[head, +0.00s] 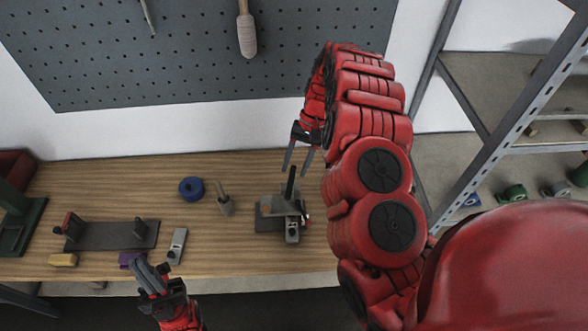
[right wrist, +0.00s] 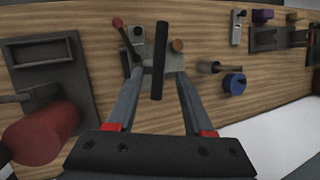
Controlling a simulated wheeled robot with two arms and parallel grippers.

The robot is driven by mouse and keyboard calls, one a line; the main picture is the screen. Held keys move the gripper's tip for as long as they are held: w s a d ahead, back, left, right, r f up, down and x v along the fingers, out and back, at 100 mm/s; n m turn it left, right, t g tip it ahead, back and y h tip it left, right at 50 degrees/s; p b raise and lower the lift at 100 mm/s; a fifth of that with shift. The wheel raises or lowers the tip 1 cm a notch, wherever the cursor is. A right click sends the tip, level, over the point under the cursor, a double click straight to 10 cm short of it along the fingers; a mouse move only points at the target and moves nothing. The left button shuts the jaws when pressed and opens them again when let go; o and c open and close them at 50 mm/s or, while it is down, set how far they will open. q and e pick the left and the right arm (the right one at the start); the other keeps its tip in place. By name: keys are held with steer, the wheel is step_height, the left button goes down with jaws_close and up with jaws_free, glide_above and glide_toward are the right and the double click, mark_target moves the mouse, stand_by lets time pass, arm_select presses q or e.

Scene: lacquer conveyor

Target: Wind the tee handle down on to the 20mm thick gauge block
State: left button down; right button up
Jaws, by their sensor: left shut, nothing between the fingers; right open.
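The black tee handle (head: 291,183) stands over a grey metal fixture (head: 266,226) on the bench. In the right wrist view the tee handle (right wrist: 160,60) is a dark bar seen between my fingers. My right gripper (head: 296,169) is open, its fingers pointing down just above and behind the handle; in the wrist view (right wrist: 158,78) they flank it without visible contact. A light grey block with dark marks (head: 292,230), apparently a gauge block, sits at the fixture's front; I cannot tell its thickness or the gap above it. My left gripper (head: 152,277) is shut and empty at the bench's front edge.
A similar grey block (head: 178,246) lies left, near a purple block (head: 131,260) and a dark plate holder (head: 110,235). A red-knobbed lever (right wrist: 118,23) is beside the handle.

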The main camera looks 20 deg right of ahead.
steer(key=b+v, duration=0.1)
steer(key=v, duration=1.4)
steer(key=shift+s, duration=0.1)
